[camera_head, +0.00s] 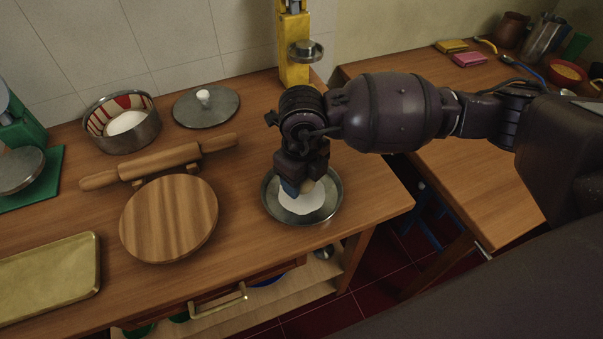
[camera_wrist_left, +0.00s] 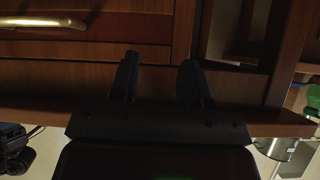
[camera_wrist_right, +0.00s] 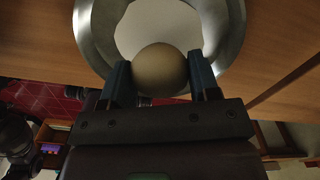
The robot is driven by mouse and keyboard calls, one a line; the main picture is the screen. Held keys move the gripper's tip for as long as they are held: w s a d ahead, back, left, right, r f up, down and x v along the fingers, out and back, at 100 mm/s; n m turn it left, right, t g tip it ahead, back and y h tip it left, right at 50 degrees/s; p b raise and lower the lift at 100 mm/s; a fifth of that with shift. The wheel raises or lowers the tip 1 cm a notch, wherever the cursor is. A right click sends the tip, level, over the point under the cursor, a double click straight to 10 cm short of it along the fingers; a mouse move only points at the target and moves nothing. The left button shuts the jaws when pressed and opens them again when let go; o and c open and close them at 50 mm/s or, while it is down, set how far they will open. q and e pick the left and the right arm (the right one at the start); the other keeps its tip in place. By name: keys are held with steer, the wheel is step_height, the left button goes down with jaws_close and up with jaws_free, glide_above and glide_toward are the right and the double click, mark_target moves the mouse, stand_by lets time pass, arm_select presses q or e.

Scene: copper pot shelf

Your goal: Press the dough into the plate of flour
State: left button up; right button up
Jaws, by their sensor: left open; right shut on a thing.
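The plate of flour (camera_head: 333,209) is a round metal dish with white flour (camera_head: 306,207) in it, near the right end of the wooden table. My right gripper (camera_head: 297,188) points down over the plate. It is shut on a round beige ball of dough (camera_wrist_right: 160,70), which also shows small in the head view (camera_head: 307,186). The dough is over the flour; I cannot tell whether it touches it. In the right wrist view the plate rim (camera_wrist_right: 231,45) curves around the dough. My left gripper (camera_wrist_left: 161,75) is open and empty, before a wooden drawer front.
A round wooden board (camera_head: 169,218), a rolling pin (camera_head: 160,162) and a brass tray (camera_head: 48,277) lie left of the plate. A pot (camera_head: 123,122) and a lid (camera_head: 206,106) are behind. A yellow device (camera_head: 293,45) stands at the back.

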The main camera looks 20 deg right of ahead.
arm_select(q)
steer(key=shift+s+d+f, duration=0.1)
steer(key=shift+f, duration=0.15)
arm_select(e)
steer(key=shift+f, duration=0.55)
arm_select(q)
steer(key=shift+s+f+b, duration=0.1)
steer(key=shift+f+b, duration=0.15)
steer(key=shift+b, duration=0.05)
arm_select(e)
steer(key=shift+f, duration=0.65)
arm_select(q)
steer(key=shift+r, duration=0.2)
stand_by(0.6)
arm_select(e)
steer(key=shift+s+f, duration=0.1)
steer(key=shift+f, duration=0.15)
stand_by(0.5)
arm_select(q)
steer(key=shift+r, duration=0.1)
